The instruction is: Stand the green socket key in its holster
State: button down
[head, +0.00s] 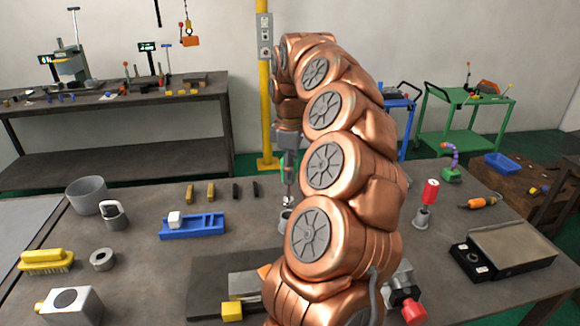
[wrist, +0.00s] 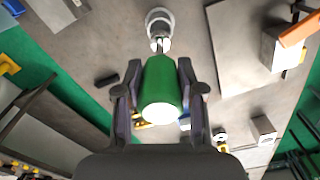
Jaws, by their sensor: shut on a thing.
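The green socket key (wrist: 160,82) is held by its green handle between the two fingers of my gripper (wrist: 160,92) in the wrist view. In the head view the key (head: 283,165) hangs about upright below my gripper (head: 288,152), its metal shaft and socket end pointing down. A grey cup-like holster (head: 285,222) stands on the bench just under the socket end, partly hidden by my arm. In the wrist view a pale round ring (wrist: 160,17) shows around or beyond the key's tip. I cannot tell whether the tip touches the holster.
A red-handled key (head: 431,192) stands in a grey holder to the right. A blue tray (head: 193,232), a row of small yellow and black pieces (head: 211,191) and a grey pot (head: 88,194) are to the left. My arm hides the bench's middle.

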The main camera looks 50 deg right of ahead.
aim_at(291, 199)
jog(key=shift+f+b, duration=0.35)
jog(key=shift+f, duration=0.65)
jog(key=shift+f+b, duration=1.35)
jog(key=shift+f, duration=1.65)
dwell(1.3)
jog(key=c, duration=0.6)
grip_release()
jog(key=shift+r, duration=0.15)
jog(key=shift+r, duration=5.85)
